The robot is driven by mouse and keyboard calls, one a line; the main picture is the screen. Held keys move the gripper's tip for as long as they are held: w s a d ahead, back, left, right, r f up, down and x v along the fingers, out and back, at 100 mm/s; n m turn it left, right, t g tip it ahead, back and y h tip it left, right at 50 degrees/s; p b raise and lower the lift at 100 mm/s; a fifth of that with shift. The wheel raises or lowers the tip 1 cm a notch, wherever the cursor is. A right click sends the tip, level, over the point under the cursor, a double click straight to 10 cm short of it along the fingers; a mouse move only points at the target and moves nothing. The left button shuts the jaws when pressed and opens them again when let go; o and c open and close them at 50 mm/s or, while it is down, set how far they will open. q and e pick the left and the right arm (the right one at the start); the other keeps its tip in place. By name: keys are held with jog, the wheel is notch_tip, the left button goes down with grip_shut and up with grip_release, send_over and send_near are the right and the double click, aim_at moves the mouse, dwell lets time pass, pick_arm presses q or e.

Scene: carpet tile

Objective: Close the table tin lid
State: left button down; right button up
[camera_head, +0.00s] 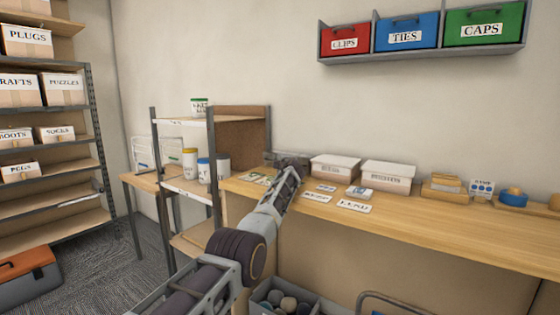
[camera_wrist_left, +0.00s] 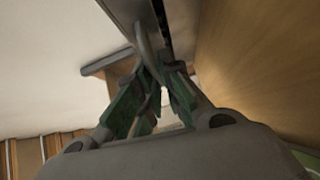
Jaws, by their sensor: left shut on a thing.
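The table tin (camera_head: 268,158) is a dark grey box at the far left end of the wooden table, mostly hidden behind my left gripper (camera_head: 291,162). In the left wrist view the grey tin lid (camera_wrist_left: 118,12) is a flat plate close in front of the fingers. My left gripper also shows there (camera_wrist_left: 160,72), with its green-padded fingers closed together at the lid's edge. It is shut on the lid's edge or tab; the exact contact is partly hidden. How far the lid stands open cannot be told. My right gripper is not in view.
Two white lidded boxes (camera_head: 388,175) stand right of my left gripper on the table (camera_head: 440,225). Several label cards (camera_head: 354,207) lie before them. A shelf with jars (camera_head: 190,163) stands left. A grey crate (camera_head: 308,303) is below the table's front.

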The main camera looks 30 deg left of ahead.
pick_arm(q)
jog(key=shift+w+d+f, duration=0.1)
jog(key=shift+w+d, duration=0.05)
jog(key=shift+d, duration=0.05)
dwell(0.6)
jog(key=c, duration=2)
grip_release()
jog(key=shift+o, duration=0.8)
jog(key=shift+w+f, duration=0.25)
jog(key=shift+w, duration=0.05)
jog(key=shift+s+a, duration=0.1)
jog(key=shift+a, duration=0.05)
